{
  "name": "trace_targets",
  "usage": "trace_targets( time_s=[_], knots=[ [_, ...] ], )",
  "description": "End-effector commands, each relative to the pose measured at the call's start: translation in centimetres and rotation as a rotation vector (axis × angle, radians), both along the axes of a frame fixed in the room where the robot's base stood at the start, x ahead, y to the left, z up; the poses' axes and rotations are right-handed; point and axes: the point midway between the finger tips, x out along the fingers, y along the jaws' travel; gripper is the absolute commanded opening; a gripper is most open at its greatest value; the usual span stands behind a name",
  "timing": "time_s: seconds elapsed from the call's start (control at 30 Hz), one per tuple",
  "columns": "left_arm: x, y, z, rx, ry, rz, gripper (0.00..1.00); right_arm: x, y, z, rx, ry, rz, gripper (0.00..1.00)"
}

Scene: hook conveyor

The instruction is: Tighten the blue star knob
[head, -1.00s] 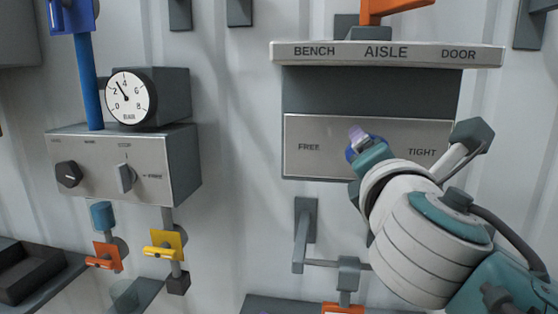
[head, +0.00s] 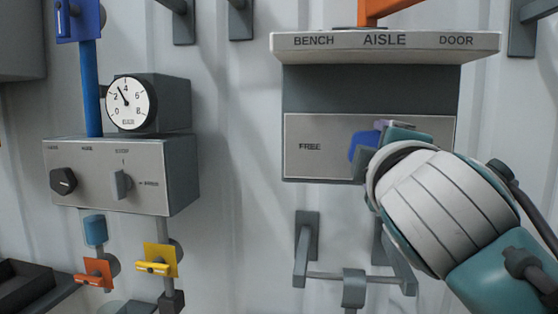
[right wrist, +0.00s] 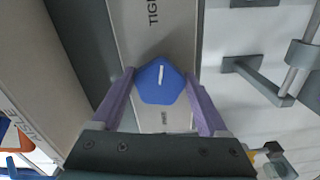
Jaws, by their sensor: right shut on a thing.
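The blue star knob (head: 362,145) sits on the grey FREE/TIGHT panel (head: 320,165) under the AISLE shelf. In the right wrist view the knob (right wrist: 150,88) shows a white mark on its face, pointing roughly toward the TIGHT lettering. My right gripper (right wrist: 159,73) is shut on the knob, with one purple finger along each side. In the head view the right gripper (head: 385,132) and its wrist come in from the right and hide the TIGHT label and part of the knob. My left gripper is not in view.
The sign shelf (head: 385,44) juts out above the panel. Wall brackets with a bar (head: 335,275) stand below it. At left are a control box (head: 120,180) with a dial gauge (head: 131,101), and orange (head: 97,270) and yellow (head: 160,255) tags. The wall between is clear.

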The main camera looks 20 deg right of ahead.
Motion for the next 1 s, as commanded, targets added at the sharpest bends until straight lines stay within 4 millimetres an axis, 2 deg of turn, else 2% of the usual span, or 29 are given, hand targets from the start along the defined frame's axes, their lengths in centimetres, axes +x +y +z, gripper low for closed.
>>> trace_targets(
  time_s=[0.4,0.9,0.93,1.0],
  knots=[
    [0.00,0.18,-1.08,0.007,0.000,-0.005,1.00,0.00,0.02,-0.09,0.141,-0.088,0.000,0.22],
    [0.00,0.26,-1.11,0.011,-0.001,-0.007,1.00,0.01,0.02,-0.04,0.154,-0.095,0.000,0.22],
    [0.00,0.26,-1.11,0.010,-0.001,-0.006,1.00,0.01,0.02,-0.04,0.154,-0.095,0.000,0.79],
    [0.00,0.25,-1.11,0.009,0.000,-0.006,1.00,0.02,0.03,-0.03,0.154,-0.095,0.000,0.87]
  ],
)
